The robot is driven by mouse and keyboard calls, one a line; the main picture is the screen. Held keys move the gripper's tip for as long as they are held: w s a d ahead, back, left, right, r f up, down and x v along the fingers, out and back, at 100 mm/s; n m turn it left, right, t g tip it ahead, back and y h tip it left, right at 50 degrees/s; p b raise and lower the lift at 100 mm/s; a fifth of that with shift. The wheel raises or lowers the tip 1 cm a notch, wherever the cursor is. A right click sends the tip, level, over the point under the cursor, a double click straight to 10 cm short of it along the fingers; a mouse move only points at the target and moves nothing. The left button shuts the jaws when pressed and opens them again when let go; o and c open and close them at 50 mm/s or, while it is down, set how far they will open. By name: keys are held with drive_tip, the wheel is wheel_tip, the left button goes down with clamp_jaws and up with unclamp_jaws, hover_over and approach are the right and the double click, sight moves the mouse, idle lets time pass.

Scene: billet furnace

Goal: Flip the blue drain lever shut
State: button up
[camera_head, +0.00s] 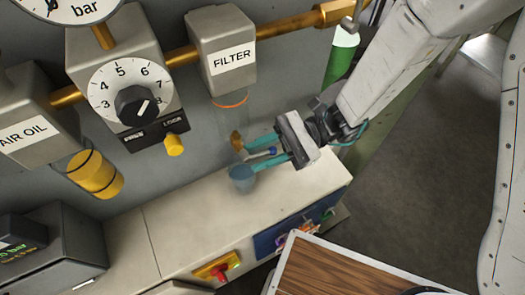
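The filter unit (221,60) hangs on the brass pipe, with a clear bowl under it. A brass drain fitting (237,141) sits at the bowl's lower end. Beside it a small pale and blue piece (262,153), which looks like the drain lever, points toward my gripper; its exact angle is hard to tell. My gripper (254,156) reaches in from the right, its two teal fingers apart, one on either side of this piece. I cannot tell whether a finger touches it. A blue-grey cup (242,179) is just below the drain and the lower finger.
The regulator with its numbered dial (121,92) and the air oil unit (38,132) are to the left. A pale cabinet top (185,225) lies below. A wood-topped surface (335,272) is at the front right. Open floor (410,185) shows at right.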

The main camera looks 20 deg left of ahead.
clamp_jaws()
drive_tip(key=shift+r+t+h, duration=0.25)
drive_tip(key=shift+t+h, duration=0.25)
drive_tip(key=shift+t, duration=0.1)
drive_tip(key=shift+r+t+h, duration=0.2)
drive_tip(key=shift+t+h, duration=0.3)
drive_tip(key=shift+t, duration=0.1)
unclamp_jaws()
drive_tip(key=v, duration=0.8)
